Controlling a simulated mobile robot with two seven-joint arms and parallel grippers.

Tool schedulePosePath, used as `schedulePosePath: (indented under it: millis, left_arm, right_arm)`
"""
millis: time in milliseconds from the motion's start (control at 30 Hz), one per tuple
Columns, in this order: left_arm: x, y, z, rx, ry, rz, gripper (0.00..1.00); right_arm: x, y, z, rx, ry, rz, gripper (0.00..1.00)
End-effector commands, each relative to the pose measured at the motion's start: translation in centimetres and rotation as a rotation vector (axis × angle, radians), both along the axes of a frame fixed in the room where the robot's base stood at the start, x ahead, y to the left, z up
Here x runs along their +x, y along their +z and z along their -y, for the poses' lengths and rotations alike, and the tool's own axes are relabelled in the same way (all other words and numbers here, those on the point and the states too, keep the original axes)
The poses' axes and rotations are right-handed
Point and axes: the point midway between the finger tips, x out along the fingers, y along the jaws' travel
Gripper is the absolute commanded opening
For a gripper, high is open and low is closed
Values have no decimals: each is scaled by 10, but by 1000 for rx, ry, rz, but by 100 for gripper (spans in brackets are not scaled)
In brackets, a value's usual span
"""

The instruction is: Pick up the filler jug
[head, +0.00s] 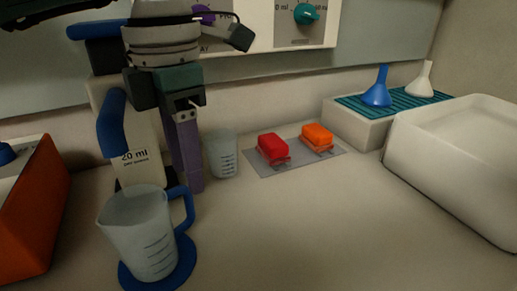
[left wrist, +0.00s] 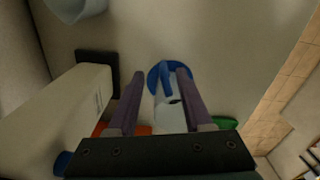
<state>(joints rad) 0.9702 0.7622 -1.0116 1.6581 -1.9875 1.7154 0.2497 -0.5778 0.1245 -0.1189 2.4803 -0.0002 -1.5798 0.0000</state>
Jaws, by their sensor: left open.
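The filler jug (head: 137,235) is a translucent, graduated jug with a blue handle (head: 184,207). It stands upright on a round blue mat (head: 185,268) at the front left of the counter. My left gripper (head: 190,188) points down with purple fingers, behind the jug and near its handle in the head view. In the left wrist view, the open left gripper (left wrist: 160,74) has the jug's blue handle (left wrist: 166,80) and the blue mat (left wrist: 154,78) showing between its fingers. I cannot tell how far the fingertips are from the handle. My right gripper is not in view.
A beige 20 ml dispenser (head: 142,158) stands behind the jug. A beaker (head: 222,155) stands right of the gripper. A white basin (head: 450,150) is at right. The front-middle counter is clear.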

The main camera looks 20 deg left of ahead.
Motion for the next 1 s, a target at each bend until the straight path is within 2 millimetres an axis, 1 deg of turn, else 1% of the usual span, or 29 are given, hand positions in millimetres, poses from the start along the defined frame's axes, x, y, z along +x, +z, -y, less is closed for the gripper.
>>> schedulePosePath:
  millis: [33, 100, 367, 500, 600, 700, 900, 967, 1000]
  left_arm:
    - [-2, -9, 0, 2, 0, -7, 50]
    - [-2, -20, 0, 1, -1, -8, 50]
    - [-3, -45, 2, -4, -4, -5, 50]
    - [-7, -68, 2, -4, -3, -7, 50]
    - [-7, -82, 3, -5, -3, -5, 50]
    - [-6, -88, 2, -4, -4, -2, 50]
    - [-6, -88, 2, -5, -4, -2, 50]
    - [-6, -88, 2, -5, -4, -2, 45]
    - [-6, -88, 3, -6, -4, -2, 40]
  right_arm:
    - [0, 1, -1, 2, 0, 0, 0]
    - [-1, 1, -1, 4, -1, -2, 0]
    - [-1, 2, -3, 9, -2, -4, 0]
    - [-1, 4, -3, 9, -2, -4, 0]
    - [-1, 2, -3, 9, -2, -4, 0]
    - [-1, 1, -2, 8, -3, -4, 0]
    - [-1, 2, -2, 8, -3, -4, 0]
    - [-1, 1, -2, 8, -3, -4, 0]
    - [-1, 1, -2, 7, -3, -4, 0]
